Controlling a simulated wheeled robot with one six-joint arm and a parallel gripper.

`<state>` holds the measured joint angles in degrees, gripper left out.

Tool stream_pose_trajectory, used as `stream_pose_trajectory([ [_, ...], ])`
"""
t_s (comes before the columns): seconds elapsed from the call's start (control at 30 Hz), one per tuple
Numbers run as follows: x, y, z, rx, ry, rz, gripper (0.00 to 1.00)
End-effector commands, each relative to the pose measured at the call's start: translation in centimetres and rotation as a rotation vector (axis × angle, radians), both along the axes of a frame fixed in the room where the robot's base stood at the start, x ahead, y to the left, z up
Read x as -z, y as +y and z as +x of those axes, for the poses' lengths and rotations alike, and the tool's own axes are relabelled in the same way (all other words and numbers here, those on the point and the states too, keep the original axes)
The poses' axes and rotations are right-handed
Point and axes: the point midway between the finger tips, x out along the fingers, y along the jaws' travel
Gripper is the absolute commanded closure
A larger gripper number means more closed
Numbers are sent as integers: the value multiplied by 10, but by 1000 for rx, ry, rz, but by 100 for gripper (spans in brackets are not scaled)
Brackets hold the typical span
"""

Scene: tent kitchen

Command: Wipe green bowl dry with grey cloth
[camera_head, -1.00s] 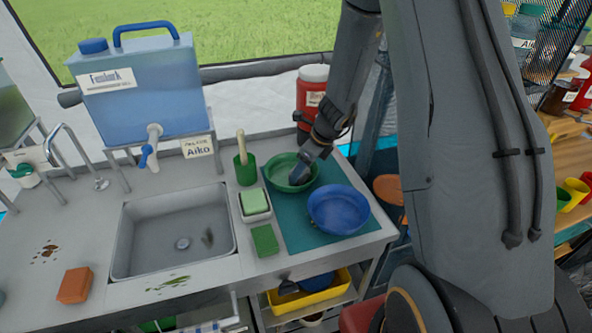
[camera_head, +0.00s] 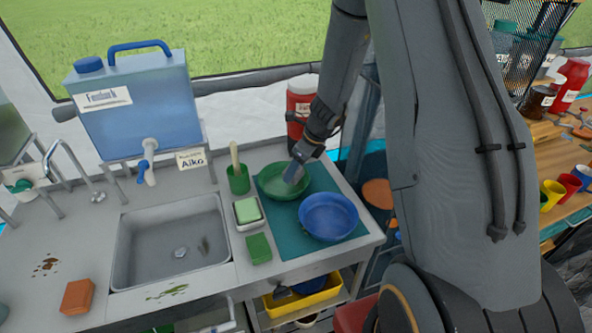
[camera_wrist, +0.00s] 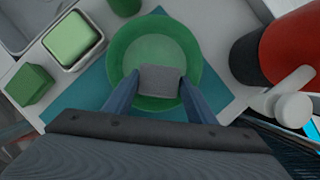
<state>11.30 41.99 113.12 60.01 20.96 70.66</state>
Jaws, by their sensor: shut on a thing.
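The green bowl (camera_head: 270,186) stands upright on the teal mat (camera_head: 290,240) on the steel counter. It also shows in the wrist view (camera_wrist: 128,52). My gripper (camera_head: 294,174) reaches down into the bowl from above. In the wrist view its two fingers (camera_wrist: 160,84) are shut on the grey cloth (camera_wrist: 160,78), a small folded pad over the inside of the bowl. I cannot tell for sure whether the cloth touches the bowl's inner surface.
A blue bowl (camera_head: 328,217) stands on the mat just in front of the green one. A green cup with a brush (camera_head: 238,180), a soap dish (camera_head: 248,213) and a green sponge (camera_head: 259,248) are to the left. A red canister (camera_head: 301,98) stands behind. The sink (camera_head: 172,245) lies further left.

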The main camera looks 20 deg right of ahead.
Motion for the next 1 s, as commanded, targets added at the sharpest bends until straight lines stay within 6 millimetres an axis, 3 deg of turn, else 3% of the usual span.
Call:
stream_pose_trajectory([
  [0.2,-20,0,-1,-2,-1,-1,70],
  [0.63,-23,0,0,-1,0,0,70],
  [1.0,-51,0,0,-1,-1,0,70],
])
